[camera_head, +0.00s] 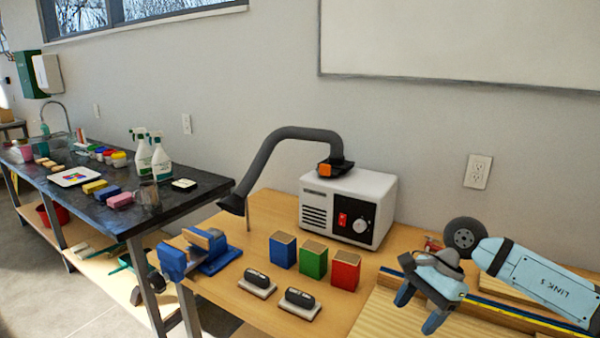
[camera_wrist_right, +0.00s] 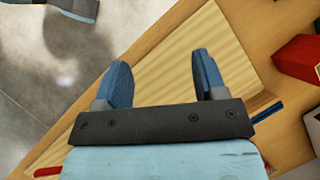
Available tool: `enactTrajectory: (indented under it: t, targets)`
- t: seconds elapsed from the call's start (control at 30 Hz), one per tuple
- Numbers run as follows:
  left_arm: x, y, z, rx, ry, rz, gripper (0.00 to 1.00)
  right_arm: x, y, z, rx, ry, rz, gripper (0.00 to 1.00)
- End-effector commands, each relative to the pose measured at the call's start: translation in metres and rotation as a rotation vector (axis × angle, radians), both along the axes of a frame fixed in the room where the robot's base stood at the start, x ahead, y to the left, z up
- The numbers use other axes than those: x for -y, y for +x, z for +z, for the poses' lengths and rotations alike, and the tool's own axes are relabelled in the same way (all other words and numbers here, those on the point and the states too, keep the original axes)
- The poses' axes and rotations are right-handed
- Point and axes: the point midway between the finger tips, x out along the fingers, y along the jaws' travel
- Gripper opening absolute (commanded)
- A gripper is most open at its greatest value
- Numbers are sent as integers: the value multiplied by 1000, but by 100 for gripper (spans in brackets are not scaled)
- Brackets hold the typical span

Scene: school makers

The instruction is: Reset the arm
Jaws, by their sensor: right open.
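My right gripper (camera_head: 419,307) comes in from the right on a light blue arm in the head view. It is above the wooden bench (camera_head: 240,308) at the right end, with its two blue fingers pointing down. In the right wrist view the gripper (camera_wrist_right: 160,80) shows its fingers spread apart with nothing between them. Below it are a pale wood board and a strip of grey floor. My left gripper is not in the head view.
Blue (camera_head: 283,250), green (camera_head: 313,259) and red (camera_head: 345,271) blocks stand left of my right gripper. Two black-handled erasers (camera_head: 299,303), a blue vise (camera_head: 200,253) and a white fume extractor (camera_head: 348,207) share the bench. A dark table (camera_head: 205,187) with bottles stands left.

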Motion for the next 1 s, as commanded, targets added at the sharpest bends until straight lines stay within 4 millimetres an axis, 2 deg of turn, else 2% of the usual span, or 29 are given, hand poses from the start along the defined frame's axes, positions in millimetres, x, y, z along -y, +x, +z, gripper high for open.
enactTrajectory:
  t: [0.03, 0.2, 0.3, 0.4, 0.5, 0.63, 0.73, 0.83, 0.87, 1.0]
  targets:
    - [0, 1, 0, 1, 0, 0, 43, -28, -15, -12, -63, 108, -32, 65]
    - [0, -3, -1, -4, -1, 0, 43, -112, -60, -19, -356, 513, -239, 65]
    - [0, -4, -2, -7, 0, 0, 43, -145, -78, -12, -588, 736, -402, 65]
    - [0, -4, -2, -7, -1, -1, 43, -162, -88, -4, -851, 937, -582, 65]
    - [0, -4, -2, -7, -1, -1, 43, -165, -90, -2, -1141, 1112, -779, 65]
    - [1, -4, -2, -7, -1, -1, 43, -151, -88, -15, -1547, 1299, -1053, 65]
    - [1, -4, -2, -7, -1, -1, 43, -131, -89, -42, -1878, 1411, -1272, 65]
    - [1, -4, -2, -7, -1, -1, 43, -107, -98, -80, -2219, 1495, -1498, 65]
    - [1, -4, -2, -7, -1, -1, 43, -100, -103, -93, 2264, -1477, 1528, 65]
    - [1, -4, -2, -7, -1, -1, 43, -73, -132, -148, 1994, -1148, 1343, 65]
